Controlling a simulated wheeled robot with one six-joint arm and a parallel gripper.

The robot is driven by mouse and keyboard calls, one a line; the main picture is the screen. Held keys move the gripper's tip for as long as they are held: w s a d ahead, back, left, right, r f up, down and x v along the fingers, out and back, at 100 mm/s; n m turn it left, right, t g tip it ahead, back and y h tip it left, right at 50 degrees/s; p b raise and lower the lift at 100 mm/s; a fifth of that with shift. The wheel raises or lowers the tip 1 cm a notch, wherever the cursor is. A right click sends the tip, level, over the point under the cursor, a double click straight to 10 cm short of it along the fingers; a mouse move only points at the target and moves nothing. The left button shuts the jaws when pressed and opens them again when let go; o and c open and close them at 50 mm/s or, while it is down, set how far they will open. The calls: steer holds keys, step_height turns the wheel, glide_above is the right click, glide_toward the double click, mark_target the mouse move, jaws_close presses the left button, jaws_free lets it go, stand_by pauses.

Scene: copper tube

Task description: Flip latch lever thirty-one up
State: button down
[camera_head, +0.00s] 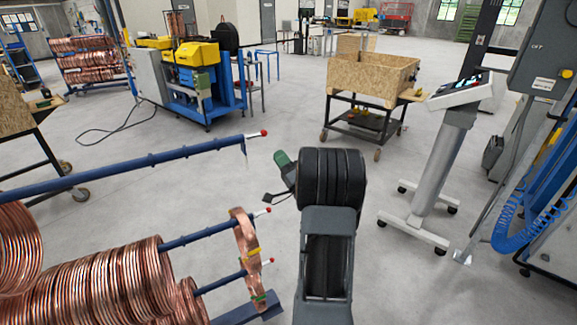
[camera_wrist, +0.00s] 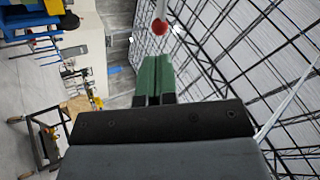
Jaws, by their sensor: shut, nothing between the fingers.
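Three latch levers with red ball tips stand at the ends of blue rack bars in the head view: an upper one (camera_head: 263,133), a middle one (camera_head: 268,209) and a lower one (camera_head: 271,261). I see no numbers on them, so I cannot tell which is thirty-one. My gripper (camera_head: 281,157), with green fingers, is just right of and below the upper lever's tip in the picture. In the wrist view the green fingers (camera_wrist: 152,72) are together and empty. A red ball on a pale rod (camera_wrist: 160,26) shows beyond the fingertips, apart from them.
Copper tube coils (camera_head: 110,280) fill the lower bars at lower left. A flat copper coil (camera_head: 246,245) hangs near the bar ends. A wooden box on a cart (camera_head: 370,75) and a control stand (camera_head: 445,160) are to the right. Open floor lies behind my gripper.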

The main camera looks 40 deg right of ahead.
mark_target(257, 135)
steer(key=p+x, duration=0.2)
steer(key=x, duration=0.4)
steer(key=shift+n, duration=0.4)
